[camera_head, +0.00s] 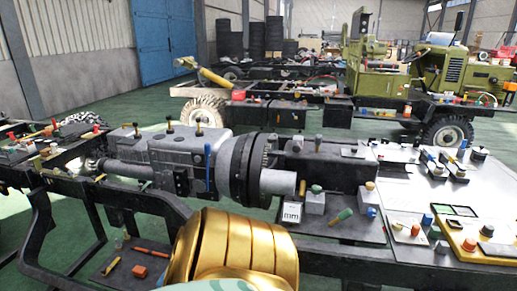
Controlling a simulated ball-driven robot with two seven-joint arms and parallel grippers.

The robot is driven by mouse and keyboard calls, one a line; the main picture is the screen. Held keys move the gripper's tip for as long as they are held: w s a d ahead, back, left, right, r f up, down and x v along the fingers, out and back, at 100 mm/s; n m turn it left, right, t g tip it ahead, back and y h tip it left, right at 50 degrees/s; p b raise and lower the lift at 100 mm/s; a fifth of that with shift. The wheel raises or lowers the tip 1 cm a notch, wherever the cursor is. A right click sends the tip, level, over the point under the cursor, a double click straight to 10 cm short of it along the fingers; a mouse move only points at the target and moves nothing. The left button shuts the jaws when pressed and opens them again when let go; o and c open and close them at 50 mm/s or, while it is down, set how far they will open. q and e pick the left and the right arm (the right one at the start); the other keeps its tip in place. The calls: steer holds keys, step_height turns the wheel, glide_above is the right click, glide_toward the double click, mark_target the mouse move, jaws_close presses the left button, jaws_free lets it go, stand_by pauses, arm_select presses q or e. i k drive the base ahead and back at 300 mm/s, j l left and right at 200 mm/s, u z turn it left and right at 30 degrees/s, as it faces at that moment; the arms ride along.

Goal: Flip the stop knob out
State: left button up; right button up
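I cannot tell for sure which control is the stop knob. Several small coloured knobs stand on grey box bases on the panel at the right. A red knob (415,229) and a red-orange knob (469,244) are among them, too small to read their positions. A green and yellow handle (341,216) tilts up from the dark plate left of them. A blue lever (207,168) stands upright on the side of the grey gearbox (176,152). A gold rounded part, likely my own arm, fills the bottom centre. Neither gripper shows.
A dark chassis frame (122,200) runs across the front, carrying the gearbox and a black flanged housing (240,168). Loose tools and small blocks lie on it. A green vehicle (450,70) on another chassis stands behind.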

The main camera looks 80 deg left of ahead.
mark_target(296, 147)
steer(key=u, duration=2.35)
steer(key=i+l, duration=0.15)
steer(key=l, duration=0.15)
steer(key=i+l, duration=0.15)
steer(key=l, duration=0.2)
steer(key=i+l+u, duration=0.1)
steer(key=l, duration=0.2)
steer(key=u, duration=1.65)
